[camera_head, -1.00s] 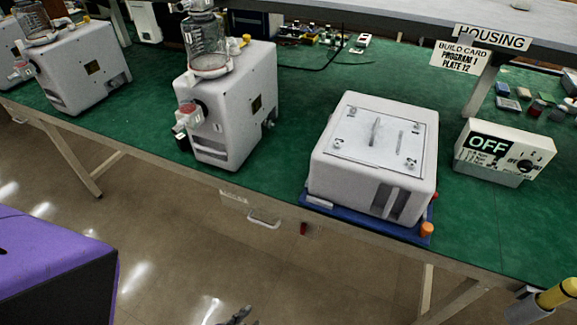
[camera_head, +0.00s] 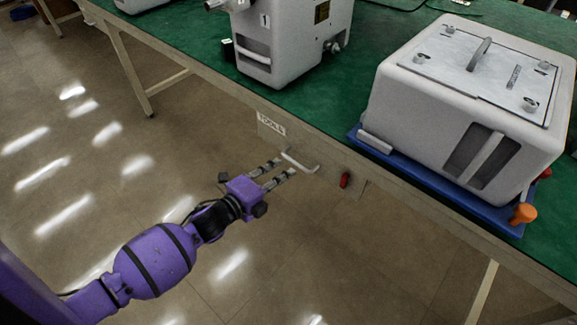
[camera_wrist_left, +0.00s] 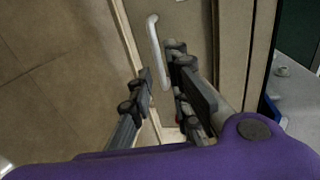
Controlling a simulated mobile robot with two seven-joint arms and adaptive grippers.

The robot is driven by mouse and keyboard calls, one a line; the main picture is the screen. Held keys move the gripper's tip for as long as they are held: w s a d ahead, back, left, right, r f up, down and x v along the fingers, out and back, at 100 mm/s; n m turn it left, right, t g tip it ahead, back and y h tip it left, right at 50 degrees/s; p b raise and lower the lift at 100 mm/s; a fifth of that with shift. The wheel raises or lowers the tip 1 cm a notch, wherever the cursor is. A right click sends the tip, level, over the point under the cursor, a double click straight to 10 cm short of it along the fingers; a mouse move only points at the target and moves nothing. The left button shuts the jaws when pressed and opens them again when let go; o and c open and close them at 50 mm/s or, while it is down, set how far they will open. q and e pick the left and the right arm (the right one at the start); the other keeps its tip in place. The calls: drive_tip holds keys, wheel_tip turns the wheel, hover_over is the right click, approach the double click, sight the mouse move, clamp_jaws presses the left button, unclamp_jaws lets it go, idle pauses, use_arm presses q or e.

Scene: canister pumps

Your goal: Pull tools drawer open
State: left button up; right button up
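The tools drawer (camera_head: 272,128) is a beige front under the edge of the green bench, with a "TOOLS" label and a pale bar handle (camera_head: 300,163). It appears shut. My left gripper (camera_head: 284,168) is open and empty, with its fingertips close to the handle. In the left wrist view, the white handle (camera_wrist_left: 154,45) stands on the drawer front ahead of the two dark fingers (camera_wrist_left: 160,75), and its lower end reaches between the fingertips. I cannot tell whether they touch it. My right gripper is in neither current view.
The bench top (camera_head: 310,105) is green. A white housing (camera_head: 470,100) sits on a blue tray (camera_head: 395,160) with an orange knob (camera_head: 524,213). A white pump body (camera_head: 290,40) stands behind the drawer. A small red part (camera_head: 345,180) is right of the handle. The floor below is clear.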

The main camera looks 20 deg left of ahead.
sight(296, 162)
use_arm(q)
drive_tip(key=b+x, duration=0.1)
drive_tip(key=x, duration=0.6)
drive_tip(key=shift+w+f, duration=0.15)
clamp_jaws()
